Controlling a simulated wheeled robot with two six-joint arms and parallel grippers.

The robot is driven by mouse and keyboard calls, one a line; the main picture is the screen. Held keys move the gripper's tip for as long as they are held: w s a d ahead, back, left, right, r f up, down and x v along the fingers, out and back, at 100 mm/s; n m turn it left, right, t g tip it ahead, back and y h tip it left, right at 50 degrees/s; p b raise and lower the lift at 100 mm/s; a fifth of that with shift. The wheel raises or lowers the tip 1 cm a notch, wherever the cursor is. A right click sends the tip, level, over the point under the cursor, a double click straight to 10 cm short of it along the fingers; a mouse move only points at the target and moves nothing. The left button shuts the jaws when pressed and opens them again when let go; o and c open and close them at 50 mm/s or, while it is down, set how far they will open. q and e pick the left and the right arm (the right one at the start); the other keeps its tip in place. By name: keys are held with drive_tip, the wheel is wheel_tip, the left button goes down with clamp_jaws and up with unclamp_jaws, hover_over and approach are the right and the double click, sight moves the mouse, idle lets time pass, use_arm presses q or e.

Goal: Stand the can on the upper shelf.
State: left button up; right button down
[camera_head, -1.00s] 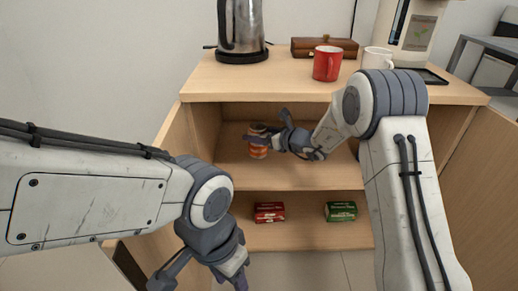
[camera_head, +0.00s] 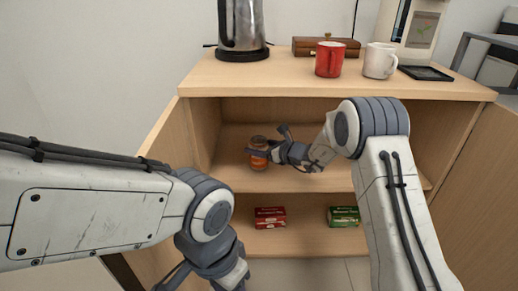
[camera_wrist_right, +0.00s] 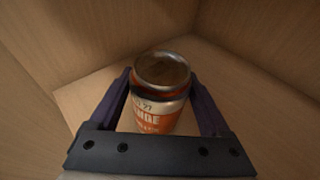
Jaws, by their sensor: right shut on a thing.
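The can (camera_head: 258,164), orange and white with a silver top, is upright inside the cabinet, at the left of the upper shelf (camera_head: 230,176). My right gripper (camera_head: 265,140) is shut on it, one finger on each side. The right wrist view shows the can (camera_wrist_right: 160,112) between the fingers (camera_wrist_right: 159,80), near the cabinet's inner corner. Whether its base touches the shelf I cannot tell. My left gripper (camera_head: 208,283) is at the bottom of the head view, outside the cabinet; its fingers are spread and partly cut off by the frame edge.
A red box (camera_head: 270,217) and a green box (camera_head: 343,216) lie on the lower shelf. A kettle (camera_head: 241,25), a red mug (camera_head: 329,60), a white mug (camera_head: 379,61) and a brown case (camera_head: 325,45) stand on the counter top (camera_head: 300,79). The upper shelf's front is clear.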

drive_tip(key=shift+f, duration=0.15)
unclamp_jaws()
drive_tip(key=shift+s+d+r, duration=0.1)
drive_tip(key=shift+d+r, duration=0.05)
drive_tip(key=shift+r, duration=0.15)
drive_tip(key=p+v, duration=0.3)
drive_tip(key=v, duration=0.8)
drive_tip(key=shift+s+d, duration=0.15)
drive_tip(key=shift+s, duration=0.1)
